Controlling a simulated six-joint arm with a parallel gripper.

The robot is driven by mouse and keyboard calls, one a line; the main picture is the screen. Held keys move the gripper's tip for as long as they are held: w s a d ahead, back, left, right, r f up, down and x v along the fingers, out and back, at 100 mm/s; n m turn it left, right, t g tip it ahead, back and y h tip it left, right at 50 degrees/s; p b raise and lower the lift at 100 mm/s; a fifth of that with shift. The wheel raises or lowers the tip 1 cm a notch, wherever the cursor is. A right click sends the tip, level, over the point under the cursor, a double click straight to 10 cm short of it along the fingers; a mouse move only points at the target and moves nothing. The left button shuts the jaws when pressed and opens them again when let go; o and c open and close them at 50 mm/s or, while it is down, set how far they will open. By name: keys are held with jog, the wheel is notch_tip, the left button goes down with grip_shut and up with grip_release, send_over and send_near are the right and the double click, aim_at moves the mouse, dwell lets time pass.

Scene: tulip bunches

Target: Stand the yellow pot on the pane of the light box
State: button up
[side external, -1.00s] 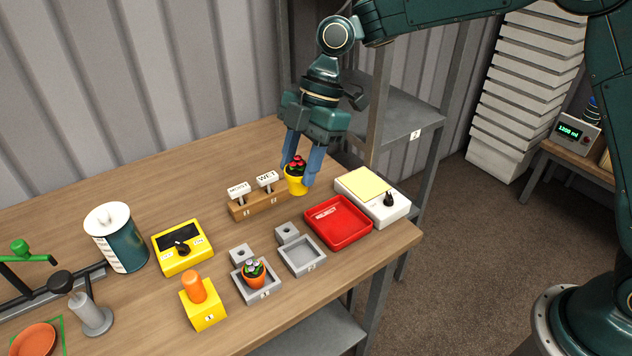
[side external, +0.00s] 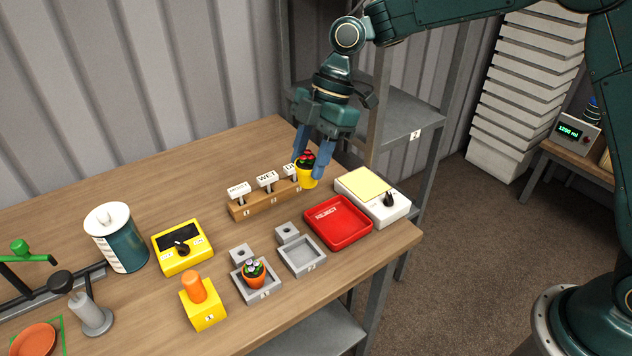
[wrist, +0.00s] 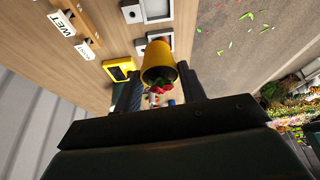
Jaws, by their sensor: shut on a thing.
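The yellow pot (side external: 307,179) holds a plant with red flowers and green leaves. My gripper (side external: 308,172) is shut on it and holds it above the back of the table, beside the wooden sign rack. In the wrist view the yellow pot (wrist: 159,62) sits between the two fingers, with its red flowers toward the camera. The light box (side external: 397,207) is a white box with a pale yellow pane (side external: 366,184) and a black knob. It stands to the right of the pot, clear of it. The light box is not clearly seen in the wrist view.
A red reject tray (side external: 338,222) lies just in front of the light box. The wooden rack (side external: 262,201) with white signs is left of the pot. Grey trays (side external: 301,256), one with an orange pot (side external: 255,277), stand nearer the front. A shelf post (side external: 379,90) rises behind the light box.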

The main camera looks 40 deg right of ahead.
jog(key=w+d+f+m+t, duration=0.1)
jog(key=d+f+m, duration=0.15)
jog(key=d, duration=0.65)
jog(key=w+d+f+m, duration=0.1)
jog(key=d+f+m, duration=0.15)
jog(key=d, duration=0.65)
jog(key=s+d+f+m+t, duration=0.1)
jog(key=s+d+f+m, duration=0.15)
jog(key=d, duration=0.65)
jog(key=s+d+f+m+t, duration=0.1)
jog(key=s+d+f, duration=0.3)
jog(key=d, duration=0.5)
jog(key=shift+h, duration=0.4)
jog(key=w+a, duration=0.3)
jog(key=a, duration=0.2)
jog(key=w+a, duration=0.4)
jog(key=a, duration=0.1)
jog(key=w+a, duration=0.3)
jog(key=a, duration=0.1)
jog(key=shift+w+a+f, duration=0.1)
jog(key=shift+w+a, duration=0.3)
jog(key=shift+f, duration=1.75)
jog(key=shift+f, duration=0.1)
jog(key=o, duration=1)
jog(key=shift+c, duration=0.2)
